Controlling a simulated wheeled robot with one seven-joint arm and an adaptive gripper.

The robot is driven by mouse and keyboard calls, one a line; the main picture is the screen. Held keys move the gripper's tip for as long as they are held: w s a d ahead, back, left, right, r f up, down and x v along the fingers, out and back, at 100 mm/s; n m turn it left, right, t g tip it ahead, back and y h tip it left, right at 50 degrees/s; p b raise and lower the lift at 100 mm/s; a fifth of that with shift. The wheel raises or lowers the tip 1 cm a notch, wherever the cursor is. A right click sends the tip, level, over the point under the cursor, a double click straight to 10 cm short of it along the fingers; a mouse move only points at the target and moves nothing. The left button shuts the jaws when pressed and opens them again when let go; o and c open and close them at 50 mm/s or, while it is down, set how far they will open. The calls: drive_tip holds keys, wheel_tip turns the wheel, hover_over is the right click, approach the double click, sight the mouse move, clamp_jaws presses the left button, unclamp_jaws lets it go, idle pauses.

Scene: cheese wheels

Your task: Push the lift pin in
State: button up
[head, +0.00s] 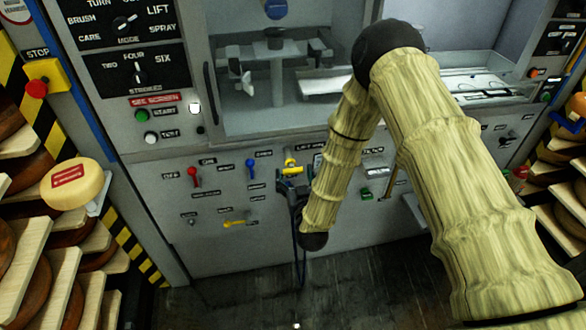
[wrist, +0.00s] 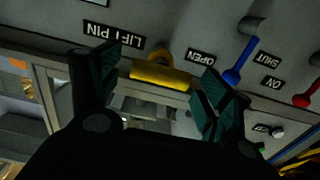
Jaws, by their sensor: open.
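The lift pin is a yellow bar-shaped handle (head: 292,164) on the grey machine front, partly hidden in the head view by my gripper (head: 290,185). In the wrist view, the yellow handle (wrist: 160,75) lies crosswise on a short yellow stem, beside an upside-down "LIFT PIN" label (wrist: 113,34). My gripper (wrist: 162,86) is open, with one green-padded finger near each end of the handle. The handle lies between the fingertips in the picture; whether either touches it, I cannot tell.
A blue lever (wrist: 240,62) and a red lever (wrist: 308,96) stand to the right in the wrist view. The head view shows another yellow handle (head: 236,223) lower left. Cheese racks (head: 50,262) flank the machine. A cheese wheel (head: 76,183) sits at left.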

drive_tip(key=shift+x, duration=1)
drive_tip(key=shift+c, duration=0.4)
